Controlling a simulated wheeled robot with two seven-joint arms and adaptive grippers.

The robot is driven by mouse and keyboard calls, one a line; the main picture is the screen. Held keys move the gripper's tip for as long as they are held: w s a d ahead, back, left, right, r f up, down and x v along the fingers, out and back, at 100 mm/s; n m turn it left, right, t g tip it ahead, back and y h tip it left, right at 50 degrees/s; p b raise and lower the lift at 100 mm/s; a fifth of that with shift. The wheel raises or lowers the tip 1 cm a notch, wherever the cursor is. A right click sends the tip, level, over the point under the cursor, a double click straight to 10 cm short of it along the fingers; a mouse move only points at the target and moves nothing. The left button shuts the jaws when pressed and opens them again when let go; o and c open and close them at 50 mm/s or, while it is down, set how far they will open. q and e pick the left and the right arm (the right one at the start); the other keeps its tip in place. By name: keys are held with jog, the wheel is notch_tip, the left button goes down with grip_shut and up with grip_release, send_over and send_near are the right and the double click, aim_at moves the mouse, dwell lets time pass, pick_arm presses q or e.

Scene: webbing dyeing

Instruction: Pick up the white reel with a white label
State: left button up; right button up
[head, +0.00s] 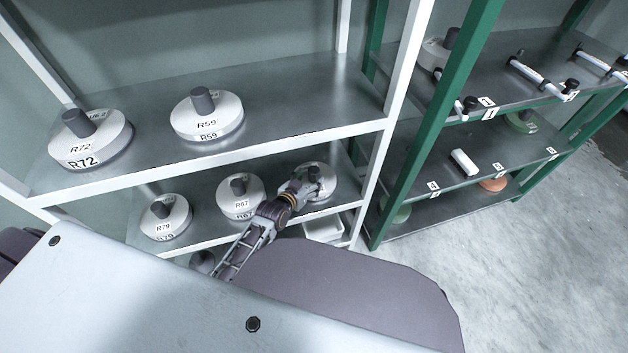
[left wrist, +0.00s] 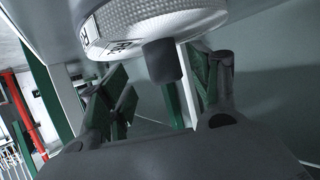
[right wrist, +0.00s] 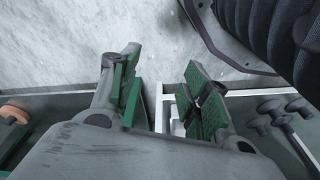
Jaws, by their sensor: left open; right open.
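A white reel (head: 322,188) with a dark grey knob lies at the right end of the white rack's lower shelf, partly hidden by my left gripper (head: 306,183). The left wrist view shows this reel (left wrist: 140,18) close up, with a white label (left wrist: 124,47) on its side, mostly cut off. Its grey knob (left wrist: 163,62) points between the open fingers of my left gripper (left wrist: 166,92); contact cannot be told. My right gripper (right wrist: 163,92) is open and empty above the floor and a shelf edge; it does not show in the head view.
Similar labelled white reels stand nearby: R67 (head: 241,194), R79 (head: 165,217), R59 (head: 207,117) and R72 (head: 92,138). White rack posts (head: 398,110) stand right of my left gripper. A green rack (head: 430,135) is beyond. Floor (head: 520,260) at right is clear.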

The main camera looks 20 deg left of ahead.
aim_at(311, 176)
pick_arm(q)
jog(key=shift+w, duration=0.15)
pick_arm(e)
jog(key=shift+f, duration=0.1)
pick_arm(q)
jog(key=shift+w, duration=0.15)
jog(key=shift+w+f, duration=0.1)
jog(key=shift+w, duration=0.15)
jog(key=shift+b+x, duration=0.65)
jog(key=shift+x, duration=1.25)
jog(key=shift+w+b, duration=0.2)
jog(key=shift+b, duration=0.1)
pick_arm(e)
jog(key=r, duration=0.4)
jog(key=shift+w+a, duration=0.3)
jog(key=shift+a, duration=0.1)
jog(key=shift+f, duration=0.1)
